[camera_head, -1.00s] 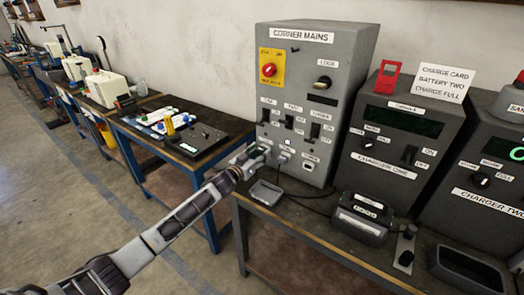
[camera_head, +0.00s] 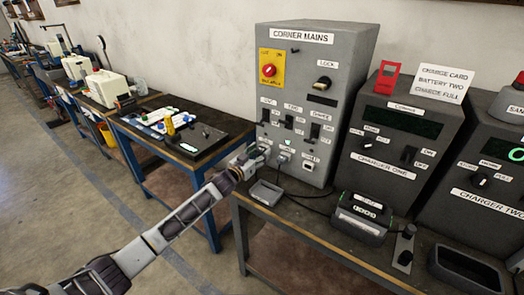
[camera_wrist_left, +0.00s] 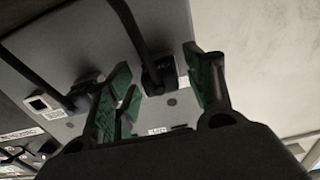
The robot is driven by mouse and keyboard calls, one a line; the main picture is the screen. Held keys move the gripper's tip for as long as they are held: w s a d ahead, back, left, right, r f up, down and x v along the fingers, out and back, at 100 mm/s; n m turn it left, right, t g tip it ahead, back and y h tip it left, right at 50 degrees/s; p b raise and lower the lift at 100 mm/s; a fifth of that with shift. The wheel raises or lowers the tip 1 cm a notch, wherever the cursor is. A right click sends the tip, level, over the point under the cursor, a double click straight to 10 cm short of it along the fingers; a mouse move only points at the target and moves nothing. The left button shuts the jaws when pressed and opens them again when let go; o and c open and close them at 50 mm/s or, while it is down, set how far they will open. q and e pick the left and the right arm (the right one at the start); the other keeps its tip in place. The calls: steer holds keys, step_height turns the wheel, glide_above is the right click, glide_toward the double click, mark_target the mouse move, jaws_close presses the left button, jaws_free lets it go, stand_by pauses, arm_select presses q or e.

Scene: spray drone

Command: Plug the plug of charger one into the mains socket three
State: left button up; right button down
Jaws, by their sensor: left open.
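The grey CORNER MAINS box (camera_head: 345,60) stands on the bench, with a row of sockets along its lower front. My left gripper (camera_head: 262,152) is at the leftmost socket. In the left wrist view the left gripper (camera_wrist_left: 165,88) is open, its green-padded fingers on either side of a dark plug (camera_wrist_left: 160,72) with a black cable. A second dark plug (camera_wrist_left: 88,88) sits in the middle socket. The white socket at the row's end (camera_wrist_left: 40,103), the rightmost in the head view (camera_head: 309,167), is empty. The charger one box (camera_head: 400,135) stands to the right. Which plug belongs to it I cannot tell.
A small grey tray (camera_head: 266,193) lies just below the sockets. A black cable (camera_head: 312,208) runs to a dark battery-like unit (camera_head: 360,222) on the bench. The charger two box (camera_head: 490,165) is at far right. A blue-legged table (camera_head: 190,150) stands to the left.

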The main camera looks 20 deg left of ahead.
mark_target(259, 154)
arm_select(q)
jaws_close()
stand_by(0.3)
steer(key=shift+s, duration=0.15)
steer(key=shift+s+a+p, duration=0.2)
steer(key=shift+s+p, duration=0.1)
steer(key=shift+s, duration=0.05)
steer(key=shift+p+v, duration=1.4)
steer(key=shift+v, duration=1.05)
steer(key=shift+s+f, duration=0.1)
steer(key=shift+f, duration=0.05)
